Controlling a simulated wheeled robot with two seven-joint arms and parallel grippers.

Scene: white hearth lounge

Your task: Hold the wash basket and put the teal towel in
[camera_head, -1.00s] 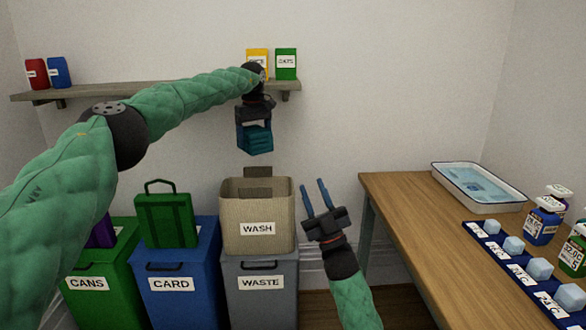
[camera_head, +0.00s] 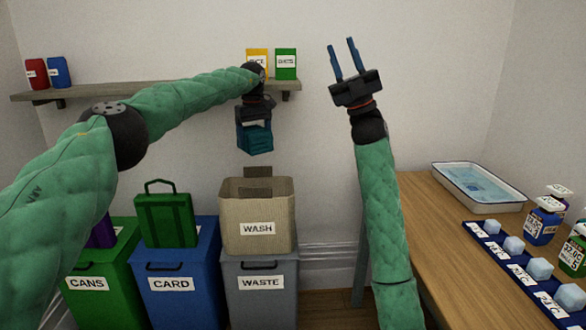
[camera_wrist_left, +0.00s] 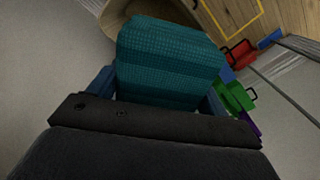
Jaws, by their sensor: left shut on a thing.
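The teal towel (camera_head: 256,139) is folded and held in my left gripper (camera_head: 255,128), which points down above the wash basket (camera_head: 257,217). In the left wrist view the towel (camera_wrist_left: 168,62) fills the space between the fingers. The basket is beige with a WASH label and stands on the grey WASTE bin (camera_head: 261,290); the towel is clear of its rim. My right gripper (camera_head: 346,62) is raised in front of the wall, right of the shelf. It points up with its two fingers apart and nothing between them.
The blue CARD bin (camera_head: 172,285) with a green bag (camera_head: 166,218) on it and the green CANS bin (camera_head: 88,284) stand to the left. A wall shelf (camera_head: 160,89) runs behind my left arm. A wooden table (camera_head: 440,225) with a water tray (camera_head: 477,204) is at right.

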